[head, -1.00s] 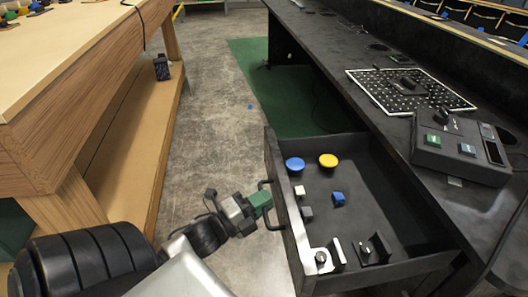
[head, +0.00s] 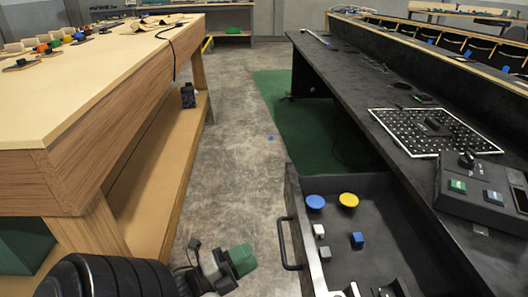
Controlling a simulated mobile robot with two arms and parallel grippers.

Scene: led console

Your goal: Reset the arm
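My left gripper (head: 236,262) shows at the bottom of the head view, left of the open drawer (head: 297,238). Its green tip end points right, towards the drawer handle (head: 285,245), with a gap between them. I cannot tell whether its fingers are open or shut. My black arm link shows at the bottom left. My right gripper is not in view.
The drawer holds a blue disc (head: 316,202), a yellow disc (head: 348,200) and small blocks. The black desk (head: 400,110) carries a perforated board (head: 420,145) and a console box (head: 480,205). A wooden bench (head: 120,110) stands left. Grey floor (head: 240,150) lies between.

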